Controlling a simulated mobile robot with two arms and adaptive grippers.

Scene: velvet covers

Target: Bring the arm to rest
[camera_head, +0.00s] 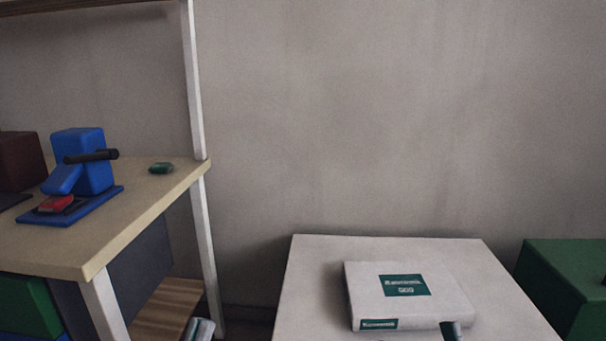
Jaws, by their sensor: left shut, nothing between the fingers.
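My left gripper (201,329) shows only as a small grey tip at the bottom edge, in front of the wooden lower shelf. It is shut and empty; the rest of the arm is out of view. The white book (440,290) with green labels lies flat on the white table (310,265).
A shelf unit on the left has a pale wooden top (120,215) bearing a blue machine (95,165), a dark red block (20,160) and a small green item (161,168). A green box (570,275) stands at the right. Bare wall lies behind.

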